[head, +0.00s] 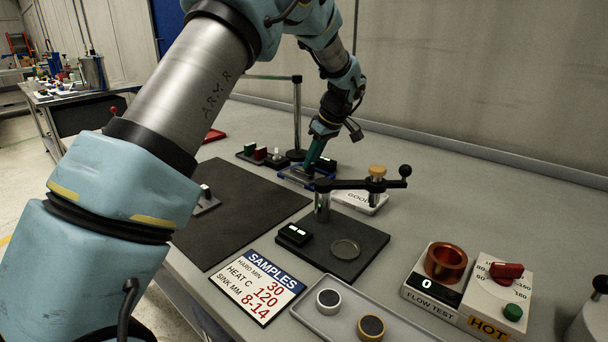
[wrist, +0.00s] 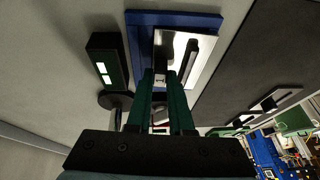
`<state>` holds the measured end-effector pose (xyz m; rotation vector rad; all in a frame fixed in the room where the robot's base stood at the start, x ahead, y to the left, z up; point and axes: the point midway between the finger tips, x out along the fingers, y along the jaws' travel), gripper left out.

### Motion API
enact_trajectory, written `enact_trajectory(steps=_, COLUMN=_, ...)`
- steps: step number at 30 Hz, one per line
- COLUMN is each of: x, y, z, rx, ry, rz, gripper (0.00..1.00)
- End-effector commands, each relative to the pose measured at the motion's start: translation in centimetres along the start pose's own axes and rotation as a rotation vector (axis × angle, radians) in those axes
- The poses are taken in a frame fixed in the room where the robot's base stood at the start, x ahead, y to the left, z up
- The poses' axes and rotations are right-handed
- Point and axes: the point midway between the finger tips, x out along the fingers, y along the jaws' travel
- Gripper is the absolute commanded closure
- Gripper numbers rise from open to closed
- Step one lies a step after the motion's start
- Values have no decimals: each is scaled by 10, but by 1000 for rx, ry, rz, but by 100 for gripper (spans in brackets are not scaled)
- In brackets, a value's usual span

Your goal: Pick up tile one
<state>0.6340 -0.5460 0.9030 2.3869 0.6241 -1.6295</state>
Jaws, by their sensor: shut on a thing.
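My gripper (head: 312,160) is over a low blue tray (head: 296,181) towards the back of the table. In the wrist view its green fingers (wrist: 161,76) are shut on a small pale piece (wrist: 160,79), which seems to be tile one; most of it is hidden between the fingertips. The blue tray (wrist: 141,22) there bears a shiny metal plate (wrist: 176,44) with a dark bar. I cannot tell whether the held piece touches the plate.
A black box with a lit display (wrist: 103,62) stands close beside the tray. A pivoting arm stand (head: 322,206) is in front. The dark mat (head: 240,205) has free room.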

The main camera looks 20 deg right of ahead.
Motion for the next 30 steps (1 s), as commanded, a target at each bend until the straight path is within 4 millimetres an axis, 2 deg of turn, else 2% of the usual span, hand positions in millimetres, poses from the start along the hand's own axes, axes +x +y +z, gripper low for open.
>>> enact_trajectory(steps=14, x=-4, y=0, z=-2, rx=-1, ry=1, rz=2, gripper=100)
enact_trajectory(steps=17, x=-15, y=0, z=-6, rx=-2, ry=2, rz=4, gripper=100)
enact_trajectory(steps=24, x=-58, y=-4, z=-25, rx=-3, ry=3, rz=5, gripper=100)
enact_trajectory(steps=30, x=-86, y=-7, z=-36, rx=-2, ry=2, rz=3, gripper=100)
